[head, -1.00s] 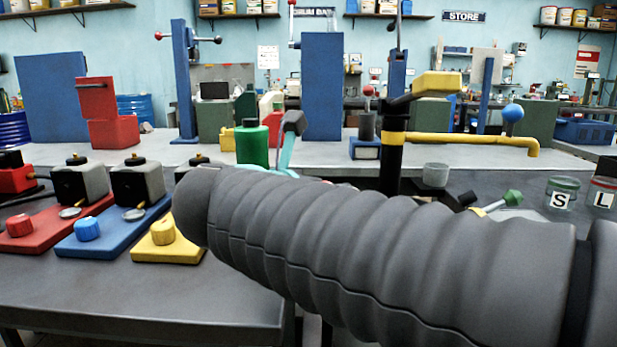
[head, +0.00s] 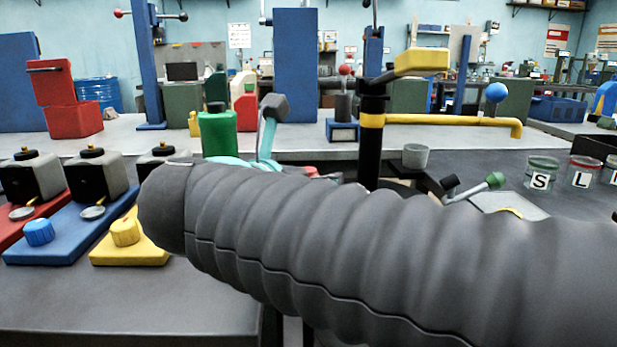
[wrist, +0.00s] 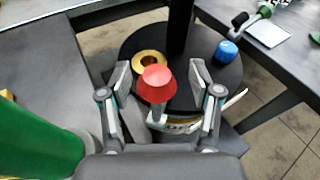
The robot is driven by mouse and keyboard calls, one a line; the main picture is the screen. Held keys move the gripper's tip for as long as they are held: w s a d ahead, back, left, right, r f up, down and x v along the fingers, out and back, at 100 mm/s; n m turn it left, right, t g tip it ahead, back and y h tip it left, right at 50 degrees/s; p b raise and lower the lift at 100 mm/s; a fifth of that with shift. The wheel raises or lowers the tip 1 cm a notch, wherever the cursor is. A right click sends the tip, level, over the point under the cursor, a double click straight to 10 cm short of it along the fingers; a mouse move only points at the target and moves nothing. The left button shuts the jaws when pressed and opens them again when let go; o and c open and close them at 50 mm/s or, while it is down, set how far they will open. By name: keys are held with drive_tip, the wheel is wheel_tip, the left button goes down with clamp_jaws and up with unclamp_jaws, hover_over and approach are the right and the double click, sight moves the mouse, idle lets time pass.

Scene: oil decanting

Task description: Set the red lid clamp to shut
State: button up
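In the wrist view a red knob (wrist: 156,84), wide at the bottom and narrower at the top, sits on a short grey post. I take it for the handle of the red lid clamp, but its setting cannot be read. My gripper (wrist: 158,68) has its two fingers spread to the left and right of the knob, with a gap on each side. It is open and holds nothing.
A green container (wrist: 35,140) stands close on the left in the wrist view. A brass ring (wrist: 149,62), a blue knob (wrist: 227,50) and a dark upright post (wrist: 181,30) are beyond the knob. A yellow-handled black column (head: 371,150) rises behind my arm.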

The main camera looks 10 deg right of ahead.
drive_tip(key=shift+a, duration=0.2)
drive_tip(key=shift+s+a+r, duration=0.2)
drive_tip(key=shift+s+a, duration=0.15)
drive_tip(key=shift+s, duration=0.05)
drive_tip(key=v, duration=1)
drive_tip(key=shift+s+a, duration=0.2)
drive_tip(key=shift+s, duration=0.15)
